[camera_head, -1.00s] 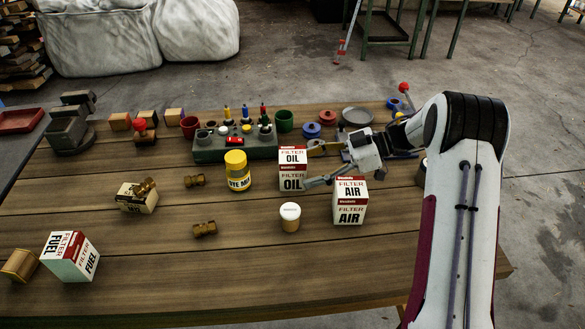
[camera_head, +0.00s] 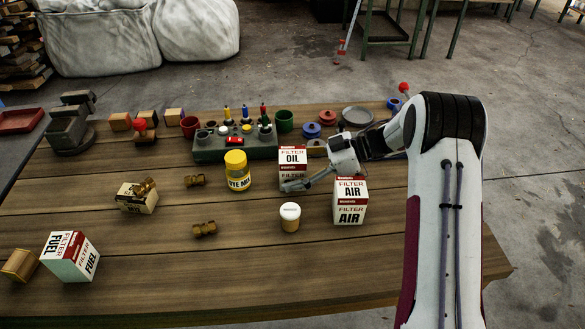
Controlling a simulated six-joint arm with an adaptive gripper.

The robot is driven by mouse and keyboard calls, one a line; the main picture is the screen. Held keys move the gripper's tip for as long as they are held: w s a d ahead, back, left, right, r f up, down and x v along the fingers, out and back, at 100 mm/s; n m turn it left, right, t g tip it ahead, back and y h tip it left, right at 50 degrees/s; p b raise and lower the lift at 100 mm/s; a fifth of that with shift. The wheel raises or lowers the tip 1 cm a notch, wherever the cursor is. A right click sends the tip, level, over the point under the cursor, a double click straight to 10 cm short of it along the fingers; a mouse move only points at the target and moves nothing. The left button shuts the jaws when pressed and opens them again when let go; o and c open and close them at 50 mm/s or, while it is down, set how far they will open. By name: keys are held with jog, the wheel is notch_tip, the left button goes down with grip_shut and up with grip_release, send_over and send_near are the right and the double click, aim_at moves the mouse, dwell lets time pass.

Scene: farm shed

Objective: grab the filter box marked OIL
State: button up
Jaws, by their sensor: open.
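My gripper (camera_head: 297,177) comes in from the right. One finger lies in front of the box's lower face and covers its lower lettering. The other finger is hidden behind the box or my gripper's body. My gripper is open. Whether it touches the box I cannot tell.
The AIR filter box (camera_head: 350,203) stands close in front of my gripper. The FUEL filter box (camera_head: 72,256) is at front left. A grey-green control block (camera_head: 235,148) lies behind. The front middle is clear.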

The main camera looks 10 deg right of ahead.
aim_at(293, 154)
jog(key=c, duration=1.4)
jog(key=shift+r, duration=0.15)
jog(key=shift+r, duration=4.9)
